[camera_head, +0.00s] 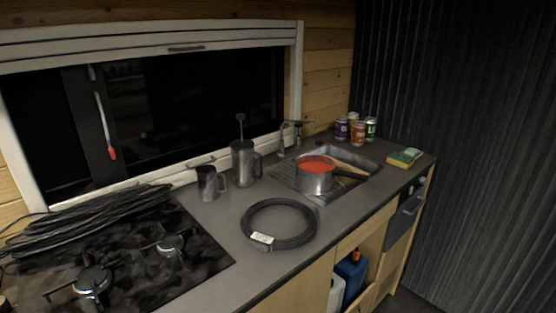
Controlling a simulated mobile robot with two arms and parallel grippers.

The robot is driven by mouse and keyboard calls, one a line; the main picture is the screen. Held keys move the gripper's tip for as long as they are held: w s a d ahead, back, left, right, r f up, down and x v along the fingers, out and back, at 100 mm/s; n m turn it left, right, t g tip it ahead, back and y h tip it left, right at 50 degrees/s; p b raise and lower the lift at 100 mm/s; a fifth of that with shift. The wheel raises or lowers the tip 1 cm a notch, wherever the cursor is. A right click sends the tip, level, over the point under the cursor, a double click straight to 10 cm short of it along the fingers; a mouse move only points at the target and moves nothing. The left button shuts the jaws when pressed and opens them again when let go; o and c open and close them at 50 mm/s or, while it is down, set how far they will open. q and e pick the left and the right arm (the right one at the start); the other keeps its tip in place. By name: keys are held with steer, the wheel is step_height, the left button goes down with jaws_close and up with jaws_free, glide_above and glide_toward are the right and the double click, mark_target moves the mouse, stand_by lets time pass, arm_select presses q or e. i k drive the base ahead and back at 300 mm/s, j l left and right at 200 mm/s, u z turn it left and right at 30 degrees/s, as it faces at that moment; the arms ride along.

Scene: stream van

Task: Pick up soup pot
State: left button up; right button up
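The soup pot (314,180) is a metal saucepan holding red soup (316,164). It stands upright at the sink area, over the left part of the sink (300,190) and its ribbed drainer. I cannot tell whether the pot rests on the drainer or partly over the basin. Neither of my grippers shows in the head view.
A coiled black cable (278,224) lies on the counter in front of the pot. A French press (243,163) and a metal jug (209,184) stand left. Several cans (357,131) and a sponge (404,156) sit beyond. A hob (130,255) fills the near left.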

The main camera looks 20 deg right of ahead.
mark_target(315, 174)
steer(key=l, duration=1.65)
